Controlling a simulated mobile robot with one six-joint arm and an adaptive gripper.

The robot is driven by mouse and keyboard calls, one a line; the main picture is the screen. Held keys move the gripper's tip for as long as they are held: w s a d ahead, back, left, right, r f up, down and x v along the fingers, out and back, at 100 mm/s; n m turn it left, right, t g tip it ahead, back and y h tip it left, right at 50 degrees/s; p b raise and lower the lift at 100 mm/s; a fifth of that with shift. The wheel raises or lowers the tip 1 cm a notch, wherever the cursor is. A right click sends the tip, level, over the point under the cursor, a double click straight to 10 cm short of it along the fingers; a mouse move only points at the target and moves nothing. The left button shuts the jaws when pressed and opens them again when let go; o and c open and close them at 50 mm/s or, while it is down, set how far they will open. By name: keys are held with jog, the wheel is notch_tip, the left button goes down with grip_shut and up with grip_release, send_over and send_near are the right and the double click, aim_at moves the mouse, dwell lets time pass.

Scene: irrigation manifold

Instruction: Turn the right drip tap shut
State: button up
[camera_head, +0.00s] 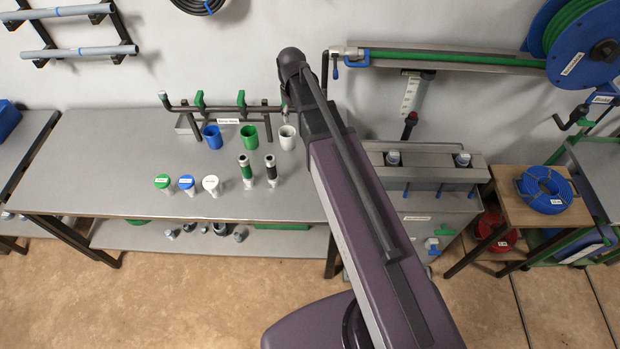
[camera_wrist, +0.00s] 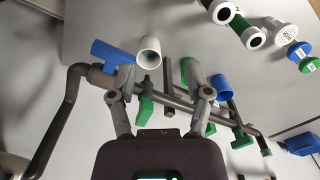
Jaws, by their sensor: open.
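The right drip tap (camera_wrist: 146,108) has a green handle and shows in the wrist view between the fingers of my gripper (camera_wrist: 155,80). My gripper is open, one finger on each side of the tap; I cannot tell whether either touches it. The handle lies across the dark manifold pipe (camera_head: 222,108). In the head view, my arm and gripper largely hide this tap. Two other green taps, the left one (camera_head: 199,101) and the middle one (camera_head: 241,99), also stand crosswise on the pipe. The white cup (camera_head: 287,138) is near the right tap (camera_wrist: 149,50).
A blue cup (camera_head: 212,137) and green cup (camera_head: 249,137) stand along the manifold. A blue handle (camera_wrist: 115,57) sits close by the left finger. The bench's left part is clear.

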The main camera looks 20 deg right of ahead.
jog(key=s+f+m+b, duration=0.1)
jog(key=s+f+b, duration=0.3)
jog(key=s, duration=0.4)
jog(key=s+f+m+b, duration=0.2)
jog(key=s+f+b, duration=0.3)
jog(key=s, duration=0.3)
jog(key=shift+s+f, duration=0.2)
jog(key=shift+f, duration=0.1)
jog(key=shift+d, duration=0.1)
jog(key=w+r+p, duration=0.6)
jog(key=w, duration=0.4)
jog(key=w+r+m+p, duration=0.1)
jog(key=w+r+p, duration=0.5)
jog(key=w, duration=0.5)
jog(key=w+r+p, duration=0.6)
jog(key=w, duration=0.4)
jog(key=shift+w+m, duration=0.25)
jog(key=shift+m, duration=0.15)
notch_tip(320, 180, down, 14)
jog(key=b, duration=1.3)
jog(key=shift+r+b, duration=0.2)
jog(key=shift+b, duration=0.1)
